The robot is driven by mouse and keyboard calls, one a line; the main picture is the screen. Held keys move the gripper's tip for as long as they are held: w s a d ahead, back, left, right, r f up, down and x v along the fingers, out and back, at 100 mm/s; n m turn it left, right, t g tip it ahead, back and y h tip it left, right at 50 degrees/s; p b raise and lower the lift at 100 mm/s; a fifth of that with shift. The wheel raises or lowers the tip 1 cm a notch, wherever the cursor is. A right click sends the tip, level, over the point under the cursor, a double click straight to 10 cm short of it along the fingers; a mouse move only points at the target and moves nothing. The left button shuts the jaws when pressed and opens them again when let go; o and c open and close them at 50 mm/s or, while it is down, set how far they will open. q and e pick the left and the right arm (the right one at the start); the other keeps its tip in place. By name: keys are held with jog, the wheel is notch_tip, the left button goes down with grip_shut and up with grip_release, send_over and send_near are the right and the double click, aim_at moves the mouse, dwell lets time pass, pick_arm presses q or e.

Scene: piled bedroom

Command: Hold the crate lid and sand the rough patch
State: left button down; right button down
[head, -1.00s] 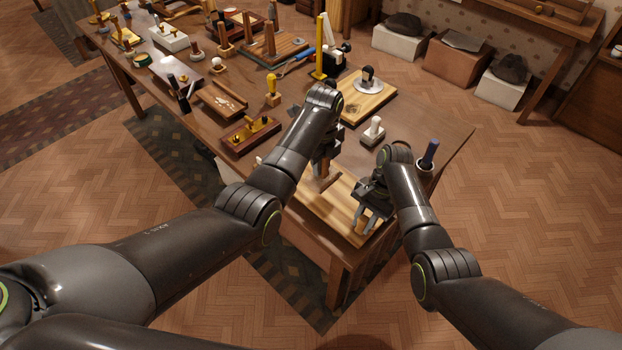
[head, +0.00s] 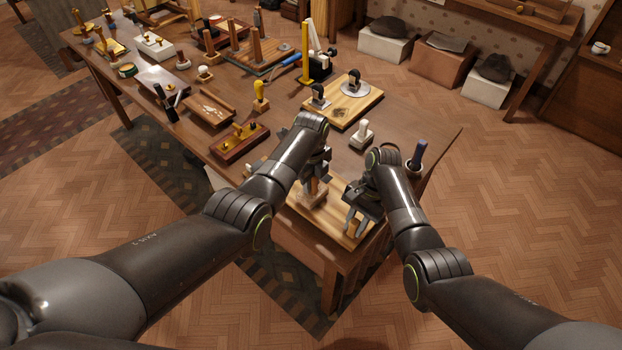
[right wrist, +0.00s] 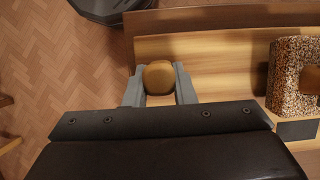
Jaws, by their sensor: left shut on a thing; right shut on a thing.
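The crate lid (head: 334,225), a pale wooden board, lies at the table's near corner; it also shows in the right wrist view (right wrist: 215,78). My right gripper (head: 355,218) is at its right end, shut on a round wooden knob (right wrist: 158,78). My left gripper (head: 316,176) is shut on the handle of a sanding block (head: 312,194), over the lid's left-middle part. The block's speckled side shows in the right wrist view (right wrist: 287,75). I cannot tell whether the block touches the lid. I cannot make out the rough patch; the block and arms hide part of the lid.
Another wooden board (head: 368,108) with black-handled tools lies further back. A white-handled stamp (head: 362,135) and a dark-handled tool in a cup (head: 416,158) stand near the right gripper. A wooden holder (head: 232,146) and several tools crowd the left of the table.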

pick_arm(q)
jog(key=shift+f, duration=0.5)
jog(key=shift+f, duration=0.25)
jog(key=shift+r, duration=0.1)
jog(key=shift+r, duration=1)
jog(key=shift+r, duration=2.55)
jog(key=shift+f, duration=0.15)
jog(key=shift+f, duration=2.45)
